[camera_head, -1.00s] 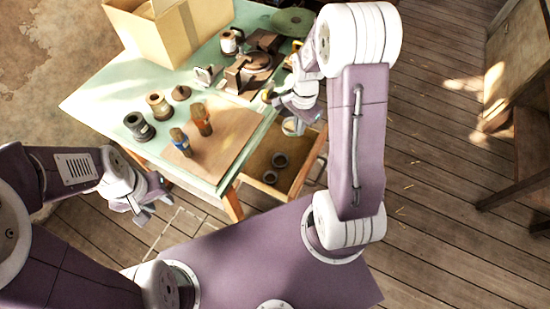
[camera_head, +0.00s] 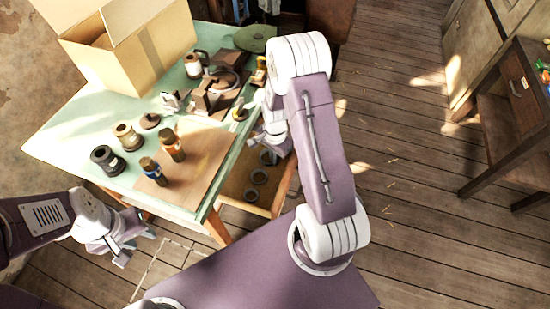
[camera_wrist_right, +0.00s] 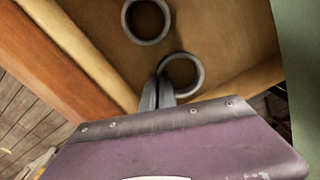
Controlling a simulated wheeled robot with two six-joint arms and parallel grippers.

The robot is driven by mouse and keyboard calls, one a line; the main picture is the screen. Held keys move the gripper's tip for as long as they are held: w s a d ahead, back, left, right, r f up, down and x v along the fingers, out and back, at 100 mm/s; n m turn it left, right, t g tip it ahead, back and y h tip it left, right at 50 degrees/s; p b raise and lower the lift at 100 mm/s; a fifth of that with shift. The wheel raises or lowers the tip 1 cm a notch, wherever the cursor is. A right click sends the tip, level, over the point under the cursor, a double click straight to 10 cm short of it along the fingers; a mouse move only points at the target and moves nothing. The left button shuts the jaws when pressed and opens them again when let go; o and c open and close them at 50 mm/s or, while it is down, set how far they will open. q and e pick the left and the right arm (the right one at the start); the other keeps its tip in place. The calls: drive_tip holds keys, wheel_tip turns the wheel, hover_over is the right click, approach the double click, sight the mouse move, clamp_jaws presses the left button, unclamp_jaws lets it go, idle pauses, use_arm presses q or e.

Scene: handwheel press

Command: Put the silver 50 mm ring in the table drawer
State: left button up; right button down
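The table drawer (camera_head: 229,188) is pulled out below the table's front right edge. My right gripper (camera_head: 262,144) reaches down over its far part. In the right wrist view its two fingers (camera_wrist_right: 158,92) are close together at the rim of a grey ring (camera_wrist_right: 182,75), which I take for the silver 50 mm ring. That ring shows in the head view (camera_head: 268,157), partly hidden by the gripper. Whether it touches the drawer floor I cannot tell.
The green table (camera_head: 66,142) carries a cardboard box (camera_head: 138,52), dark and brass-coloured spools, two small bottles (camera_head: 172,145) on a wooden board (camera_head: 205,165), and a press (camera_head: 215,90). A wooden cabinet (camera_head: 512,95) stands at the right. The floor between is clear.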

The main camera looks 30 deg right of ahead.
drive_tip(key=c, duration=1.7)
unclamp_jaws()
drive_tip(key=shift+f, duration=0.1)
